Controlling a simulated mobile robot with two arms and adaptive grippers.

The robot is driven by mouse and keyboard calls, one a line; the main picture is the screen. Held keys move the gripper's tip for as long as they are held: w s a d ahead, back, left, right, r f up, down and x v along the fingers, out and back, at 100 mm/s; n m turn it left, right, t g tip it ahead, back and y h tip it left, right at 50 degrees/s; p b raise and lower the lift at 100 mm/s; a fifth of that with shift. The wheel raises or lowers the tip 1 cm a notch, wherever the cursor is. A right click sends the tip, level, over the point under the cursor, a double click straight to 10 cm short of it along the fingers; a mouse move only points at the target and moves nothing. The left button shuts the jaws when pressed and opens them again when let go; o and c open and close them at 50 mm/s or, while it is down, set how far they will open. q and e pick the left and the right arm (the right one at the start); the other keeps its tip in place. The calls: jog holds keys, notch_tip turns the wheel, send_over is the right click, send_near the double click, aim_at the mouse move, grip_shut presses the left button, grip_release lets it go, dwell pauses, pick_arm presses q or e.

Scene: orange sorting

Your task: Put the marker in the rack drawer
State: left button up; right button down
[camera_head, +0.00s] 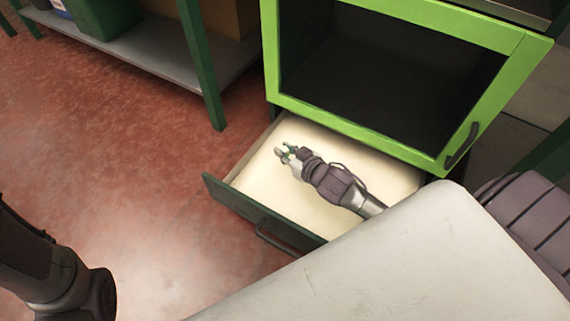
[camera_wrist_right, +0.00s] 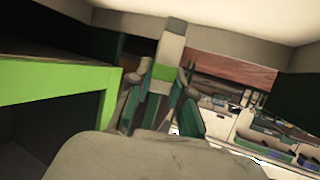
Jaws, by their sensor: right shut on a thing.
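My right gripper (camera_head: 286,152) is over the open drawer (camera_head: 250,178) of the rack, above its pale inside. In the right wrist view the gripper (camera_wrist_right: 160,85) is shut on the marker (camera_wrist_right: 170,48), a pale grey stick with a green band. The marker shows lengthwise between the fingers, with one end sticking out past them. In the head view the marker is too small to make out clearly at the fingertips. My left gripper is outside the views; only part of my left arm shows at lower left.
A bright green cabinet (camera_head: 400,22) with a dark open compartment stands above the drawer. A pale worn surface (camera_head: 400,265) is close in front, at the drawer's near right. A shelf unit (camera_head: 160,62) stands at the back left. The red floor left of the drawer is clear.

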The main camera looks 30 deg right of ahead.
notch_tip(320, 180, down, 4)
jog(key=b, duration=0.4)
jog(key=shift+a+f, duration=0.1)
jog(key=shift+f, duration=0.05)
jog(key=shift+r, duration=0.2)
jog(key=shift+f, duration=0.2)
jog(key=c, duration=1.1)
grip_release()
jog(key=shift+o, duration=0.2)
